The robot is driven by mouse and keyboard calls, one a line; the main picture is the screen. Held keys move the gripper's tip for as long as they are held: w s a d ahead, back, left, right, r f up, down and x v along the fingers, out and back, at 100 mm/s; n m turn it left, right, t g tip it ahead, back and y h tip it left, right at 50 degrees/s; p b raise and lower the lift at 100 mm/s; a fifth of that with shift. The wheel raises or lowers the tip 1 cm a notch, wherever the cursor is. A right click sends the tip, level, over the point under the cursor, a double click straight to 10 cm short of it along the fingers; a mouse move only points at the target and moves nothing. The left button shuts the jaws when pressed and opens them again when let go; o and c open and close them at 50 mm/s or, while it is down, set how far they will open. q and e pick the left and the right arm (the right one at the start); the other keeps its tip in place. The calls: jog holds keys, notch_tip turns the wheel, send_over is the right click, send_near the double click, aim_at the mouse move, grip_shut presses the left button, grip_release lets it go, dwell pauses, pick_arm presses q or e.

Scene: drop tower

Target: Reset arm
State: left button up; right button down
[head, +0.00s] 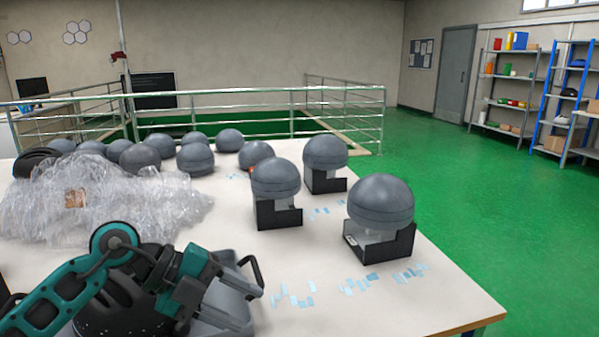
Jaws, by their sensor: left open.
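My left arm comes in from the lower left, and my left gripper (192,282) is over the front left of the white table (440,308). The gripper is open, with nothing seen held in it. A black domed helmet-like thing (108,312) is beneath and behind the arm, partly hidden by it. A grey tray (228,308) with a black handle is just right of the gripper; I cannot tell whether they touch. My right gripper is not in view.
Three grey domes (380,200), (275,178), (325,153) sit on black stands to the right. Pale blue strips (362,282) lie near them. Crumpled clear plastic (95,205) covers the left side, with several more domes (195,158) behind.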

pick_arm(q)
jog(key=s+d+r+n+t+h+p, duration=0.1)
jog(key=s+d+r+n+t+h, duration=0.25)
jog(key=d+h, duration=0.35)
jog(key=w+a+f+n+t+y+p, duration=0.1)
jog(key=a+f+n+t+y, duration=0.4)
jog(key=n, duration=0.3)
jog(key=a+f+n+t+y+p, duration=0.1)
jog(key=a+f+n+t+y, duration=0.2)
jog(key=n+t, duration=0.55)
jog(key=s+a+f+n+g+y+p, duration=0.1)
jog(key=s+a+f+n+g+y, duration=0.2)
jog(key=s+f, duration=0.3)
jog(key=s+a+f+n+g+y, duration=0.3)
jog(key=s+f, duration=0.4)
jog(key=f, duration=0.4)
jog(key=shift+a+n+g+y+p, duration=0.35)
jog(key=shift+n+g+y, duration=0.35)
jog(key=shift+g, duration=0.1)
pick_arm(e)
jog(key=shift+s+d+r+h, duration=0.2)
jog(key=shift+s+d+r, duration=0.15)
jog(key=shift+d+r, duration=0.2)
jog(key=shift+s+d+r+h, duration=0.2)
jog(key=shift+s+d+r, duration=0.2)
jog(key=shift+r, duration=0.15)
